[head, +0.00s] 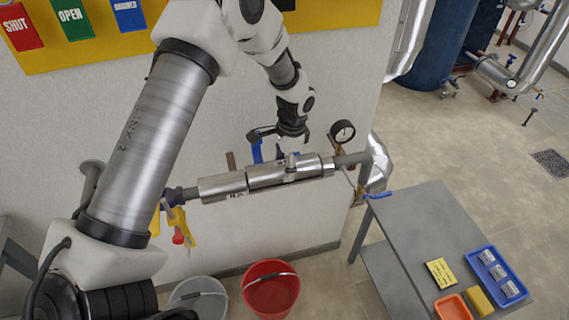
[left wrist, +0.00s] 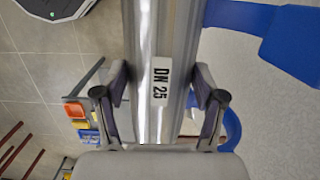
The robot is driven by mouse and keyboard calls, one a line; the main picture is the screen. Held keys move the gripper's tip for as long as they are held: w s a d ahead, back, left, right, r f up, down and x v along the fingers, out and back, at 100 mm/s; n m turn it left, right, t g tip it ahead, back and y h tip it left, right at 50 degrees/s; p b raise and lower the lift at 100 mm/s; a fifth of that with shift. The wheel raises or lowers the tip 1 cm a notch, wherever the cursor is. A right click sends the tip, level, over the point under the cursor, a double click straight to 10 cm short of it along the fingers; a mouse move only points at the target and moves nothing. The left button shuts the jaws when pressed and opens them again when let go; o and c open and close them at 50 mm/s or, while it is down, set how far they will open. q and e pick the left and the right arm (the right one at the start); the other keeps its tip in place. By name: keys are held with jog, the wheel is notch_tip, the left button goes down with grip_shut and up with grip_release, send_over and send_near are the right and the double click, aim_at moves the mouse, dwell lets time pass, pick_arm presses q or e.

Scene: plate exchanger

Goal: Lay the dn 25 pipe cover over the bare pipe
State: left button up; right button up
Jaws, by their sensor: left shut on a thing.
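The DN 25 pipe cover (left wrist: 150,110) is a shiny silver half-shell with a white "DN 25" label, filling the middle of the left wrist view. My left gripper (left wrist: 160,76) is shut on its two sides. In the head view, my left gripper (head: 287,147) points down over the middle of the pipe run, and a silver cover section (head: 268,175) lies in line below it. I cannot tell whether the held cover touches the pipe. The pipe (head: 350,159) shows grey at its right end. Another silver section (head: 220,187) is on the left. My right gripper is not in view.
A pressure gauge (head: 342,131) stands at the pipe's right end. Yellow tags (head: 177,222) hang at its left end. Below are a red bucket (head: 271,290) and a grey bucket (head: 198,297). A grey table (head: 425,225) with a blue tray (head: 497,276) stands right.

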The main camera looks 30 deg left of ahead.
pick_arm(q)
jog(key=shift+f, duration=0.45)
dwell(0.4)
jog(key=o, duration=1.4)
jog(key=shift+c, duration=0.2)
notch_tip(320, 180, up, 12)
jog(key=w, duration=0.1)
jog(key=shift+d, duration=0.45)
jog(key=shift+w, duration=0.1)
